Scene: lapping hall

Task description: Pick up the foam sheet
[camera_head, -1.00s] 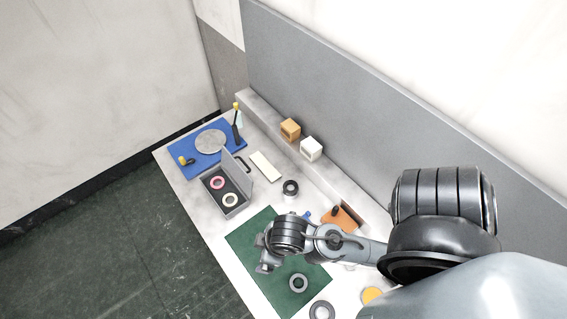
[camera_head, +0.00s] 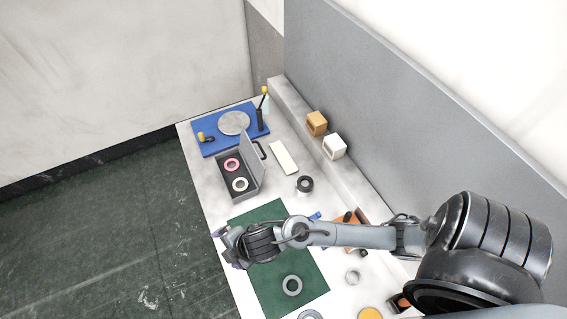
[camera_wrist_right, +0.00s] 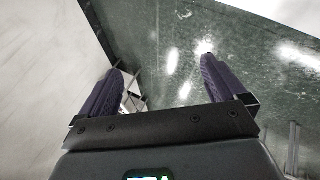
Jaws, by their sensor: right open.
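A pale cream rectangular sheet (camera_head: 284,158), which looks like the foam sheet, lies flat on the white bench in the head view, right of the open grey case. My right gripper (camera_head: 227,250) is at the left edge of the green mat, well nearer than the sheet and apart from it. In the right wrist view my right gripper (camera_wrist_right: 165,78) has its two purple-padded fingers spread, with nothing between them; the sheet is not in that view. My left gripper is not in view.
The open case (camera_head: 249,192) holds a pink and a pale ring. Beyond it a blue mat (camera_head: 209,146) carries a grey disc (camera_head: 234,122). A black roll (camera_head: 305,184) stands near the sheet. Orange (camera_head: 317,123) and white (camera_head: 334,146) blocks sit on the back ledge.

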